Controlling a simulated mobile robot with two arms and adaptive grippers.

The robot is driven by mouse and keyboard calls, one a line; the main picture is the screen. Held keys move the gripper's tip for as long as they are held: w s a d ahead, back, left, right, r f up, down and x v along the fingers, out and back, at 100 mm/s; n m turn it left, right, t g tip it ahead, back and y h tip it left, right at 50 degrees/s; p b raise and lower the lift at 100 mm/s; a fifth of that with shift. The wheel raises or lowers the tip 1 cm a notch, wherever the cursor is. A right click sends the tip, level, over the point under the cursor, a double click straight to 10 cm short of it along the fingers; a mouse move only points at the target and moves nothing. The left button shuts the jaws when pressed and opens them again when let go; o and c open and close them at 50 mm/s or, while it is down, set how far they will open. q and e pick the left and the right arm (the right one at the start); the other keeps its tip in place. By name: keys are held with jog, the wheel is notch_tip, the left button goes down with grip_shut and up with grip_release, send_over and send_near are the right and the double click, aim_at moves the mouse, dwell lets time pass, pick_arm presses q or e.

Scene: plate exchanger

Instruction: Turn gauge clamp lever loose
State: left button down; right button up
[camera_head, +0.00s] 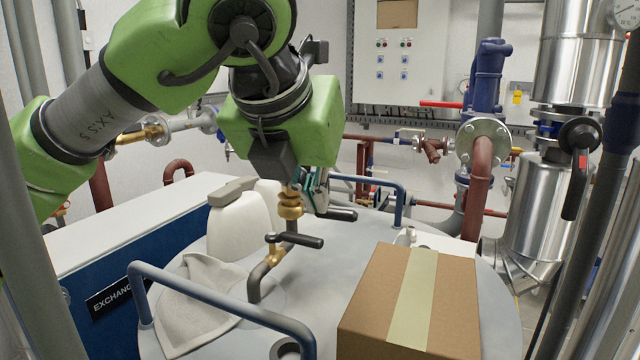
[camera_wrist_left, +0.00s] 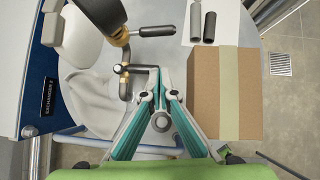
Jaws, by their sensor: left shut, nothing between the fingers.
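A brass fitting (camera_head: 290,204) sits on top of a bent grey pipe (camera_head: 262,280) rising from the round tank top. A black upper lever (camera_head: 342,214) points right beside the fitting; it also shows in the wrist view (camera_wrist_left: 157,31). A lower black lever (camera_head: 297,240) sits on the pipe's brass valve (camera_head: 275,255). I cannot tell for certain which is the gauge clamp lever. My left gripper (camera_head: 322,204) is shut and empty, beside the fitting. In the wrist view its fingertips (camera_wrist_left: 159,70) overlap the lower lever's end; contact is unclear. My right gripper is out of view.
A taped cardboard box (camera_head: 452,310) stands on the tank at the front right. A blue handrail (camera_head: 220,308) crosses the front. A white cloth (camera_head: 200,300) lies left of the pipe.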

aim_at(338, 219)
pick_arm(q)
jog(key=w+d+f+p, duration=0.2)
jog(key=w+f+p, duration=0.2)
jog(key=w+f, duration=0.2)
jog(key=shift+w, duration=1)
jog(key=shift+d, duration=0.2)
jog(key=shift+w+d+b, duration=0.15)
jog(key=shift+w+b, duration=0.1)
jog(key=shift+b, duration=0.1)
